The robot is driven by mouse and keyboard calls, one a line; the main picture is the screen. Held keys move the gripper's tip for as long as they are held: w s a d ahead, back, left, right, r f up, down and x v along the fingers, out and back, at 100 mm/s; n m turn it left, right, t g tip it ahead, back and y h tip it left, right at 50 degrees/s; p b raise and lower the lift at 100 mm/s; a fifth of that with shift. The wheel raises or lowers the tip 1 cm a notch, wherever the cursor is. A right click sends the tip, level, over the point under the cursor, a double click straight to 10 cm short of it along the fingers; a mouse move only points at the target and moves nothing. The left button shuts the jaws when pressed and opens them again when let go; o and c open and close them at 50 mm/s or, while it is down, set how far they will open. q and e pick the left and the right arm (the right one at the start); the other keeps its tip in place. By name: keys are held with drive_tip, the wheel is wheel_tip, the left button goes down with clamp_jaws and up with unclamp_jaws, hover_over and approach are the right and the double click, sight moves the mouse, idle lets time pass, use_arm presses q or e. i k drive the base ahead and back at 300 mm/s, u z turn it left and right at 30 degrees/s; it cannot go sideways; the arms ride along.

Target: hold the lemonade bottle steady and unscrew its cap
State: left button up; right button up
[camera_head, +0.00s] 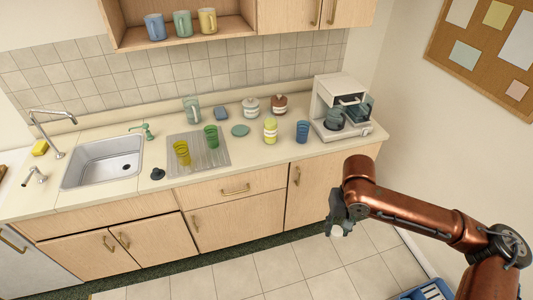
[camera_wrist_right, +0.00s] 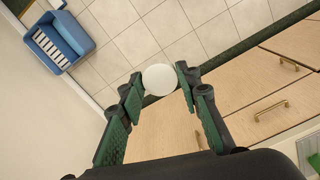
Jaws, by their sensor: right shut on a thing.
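My right gripper (camera_head: 338,226) hangs in front of the counter, over the floor. In the right wrist view its fingers (camera_wrist_right: 159,76) are closed on the sides of a small white round thing (camera_wrist_right: 160,80). It shows as a pale spot under the gripper in the head view (camera_head: 337,232). It may be the bottle's cap; I cannot tell for sure. A yellow-green container with a pale band (camera_head: 270,131) stands upright on the counter, apart from the gripper; I cannot tell whether it is the lemonade bottle. My left gripper is in neither view.
The counter (camera_head: 285,160) holds a sink (camera_head: 103,163), a drying tray (camera_head: 212,163) with tumblers, a blue tumbler (camera_head: 302,131), jars and a coffee machine (camera_head: 341,107). A blue crate (camera_wrist_right: 58,40) lies on the floor. The tiled floor below my right gripper is clear.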

sight(271, 122)
drive_tip(key=u, duration=1.15)
drive_tip(key=i, duration=1.15)
drive_tip(key=z, duration=0.35)
drive_tip(key=i, duration=1)
drive_tip(key=z, duration=0.85)
